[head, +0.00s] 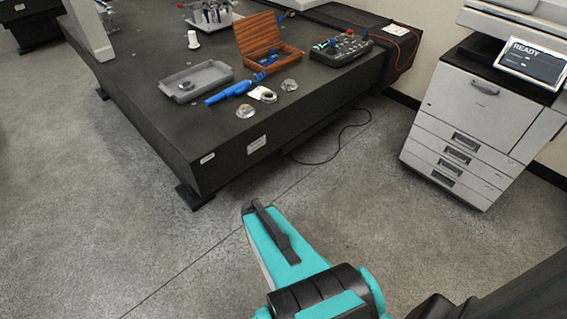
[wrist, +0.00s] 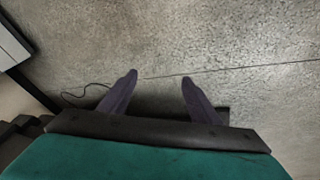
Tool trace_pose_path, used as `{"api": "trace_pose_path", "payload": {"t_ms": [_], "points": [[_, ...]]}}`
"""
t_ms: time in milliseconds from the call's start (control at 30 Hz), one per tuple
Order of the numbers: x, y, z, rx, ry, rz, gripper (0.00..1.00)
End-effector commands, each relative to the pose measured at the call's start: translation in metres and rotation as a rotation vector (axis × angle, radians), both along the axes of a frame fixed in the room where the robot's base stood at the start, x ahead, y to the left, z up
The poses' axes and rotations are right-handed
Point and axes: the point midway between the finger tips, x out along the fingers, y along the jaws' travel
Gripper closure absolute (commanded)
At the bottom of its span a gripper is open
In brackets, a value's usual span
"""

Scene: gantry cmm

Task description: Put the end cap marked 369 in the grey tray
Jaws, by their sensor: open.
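The grey tray (head: 215,75) lies on the dark granite table, left of the blue tool, with a small dark object inside it at its left end. Three metallic end caps lie near the table's front edge: one at the front (head: 245,111), one on a white tag (head: 268,96), and one at the right (head: 289,85). Their markings are too small to read, so I cannot tell which is 369. My gripper (wrist: 159,85) is open and empty in the wrist view, pointing at the bare floor, well away from the table.
A blue handheld tool (head: 230,92) lies between tray and caps. An open wooden box (head: 262,40), a control box (head: 341,49) and a white spool (head: 193,40) stand behind. A printer (head: 480,110) stands at the right. A cable (head: 330,152) lies on the floor. The foreground floor is clear.

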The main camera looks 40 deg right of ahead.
Motion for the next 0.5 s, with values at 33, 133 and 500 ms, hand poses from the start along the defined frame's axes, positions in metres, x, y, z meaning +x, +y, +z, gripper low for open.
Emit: {"api": "trace_pose_path", "payload": {"t_ms": [33, 133, 500], "points": [[-0.009, 0.023, -0.009, 0.027, 0.052, 0.026, 0.43], [-0.031, 0.063, -0.023, 0.085, 0.158, 0.072, 0.43], [-0.133, 0.199, -0.047, 0.304, 0.551, 0.277, 0.43]]}}
